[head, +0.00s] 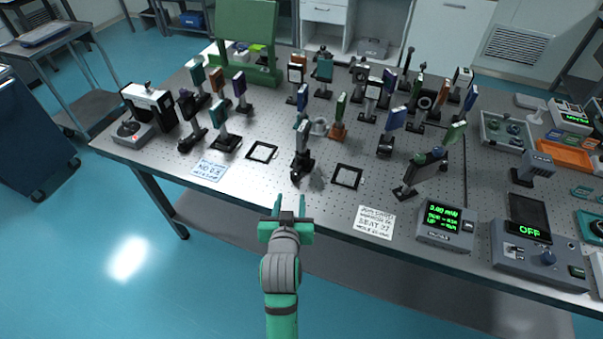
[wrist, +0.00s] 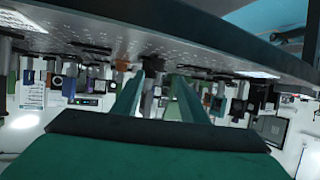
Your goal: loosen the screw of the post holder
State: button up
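A dark post holder (head: 302,165) with a mounted optic stands upright near the front middle of the optical table. My gripper (head: 290,200) is just off the table's front edge, in front of that holder and apart from it. Its two green fingers are spread, with nothing visible between them. In the wrist view, which is upside down, the open fingers (wrist: 157,82) point at a dark base and post (wrist: 152,66), apparently the same holder. The screw is too small to make out in either view. Several other post holders stand behind, so I cannot tell which one is meant.
The optical table (head: 335,210) has bare room around the front holder. Black square frames (head: 262,151) and (head: 347,176) lie flat on either side. A paper note (head: 374,223) and a meter with green digits (head: 447,224) sit at front right. Crowded optics stand behind.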

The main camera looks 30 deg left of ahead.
aim_at(294, 180)
jog(key=x, duration=1.1)
jog(key=shift+w+d, duration=0.1)
grip_shut()
